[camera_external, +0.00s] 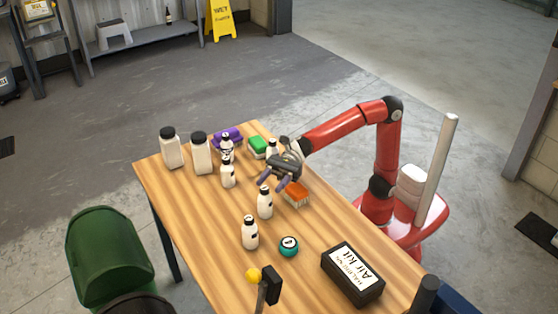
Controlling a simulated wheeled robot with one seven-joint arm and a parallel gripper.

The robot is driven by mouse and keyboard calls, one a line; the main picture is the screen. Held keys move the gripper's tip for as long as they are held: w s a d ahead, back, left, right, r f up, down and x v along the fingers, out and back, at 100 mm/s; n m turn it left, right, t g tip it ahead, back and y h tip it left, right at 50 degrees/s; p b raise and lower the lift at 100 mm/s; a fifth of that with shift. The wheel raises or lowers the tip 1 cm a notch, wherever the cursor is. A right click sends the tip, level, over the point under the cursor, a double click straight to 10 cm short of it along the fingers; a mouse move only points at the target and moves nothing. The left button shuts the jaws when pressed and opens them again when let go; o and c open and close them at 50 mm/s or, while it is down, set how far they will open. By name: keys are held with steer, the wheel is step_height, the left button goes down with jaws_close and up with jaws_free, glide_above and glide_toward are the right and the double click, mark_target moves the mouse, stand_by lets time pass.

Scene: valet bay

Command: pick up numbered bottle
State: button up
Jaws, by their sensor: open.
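Several small white bottles with black caps stand upright on the wooden table (190,220). One bottle (265,204) stands just in front of my gripper (272,181), and another bottle (250,235) is nearer the camera. Two more bottles, one (228,176) in front of the other (226,151), stand left of my gripper. A further bottle (271,146) is behind it, partly hidden. Any numbers on them are too small to read. My gripper is open, above the table with its fingers pointing down-left, and I see nothing between them. Whether it touches a bottle cannot be told.
Two larger white containers (172,151) (202,156) stand at the left. A purple cloth (229,134), green sponge (256,145) and orange brush (296,195) lie near my arm. A teal tin (288,247), black box (350,277) and yellow ball (252,275) are nearer the camera. The left-front tabletop is clear.

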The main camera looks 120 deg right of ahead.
mark_target(264, 191)
steer(key=x, duration=0.4)
steer(key=shift+w+a, duration=0.2)
steer(key=shift+w, duration=0.1)
jaws_close()
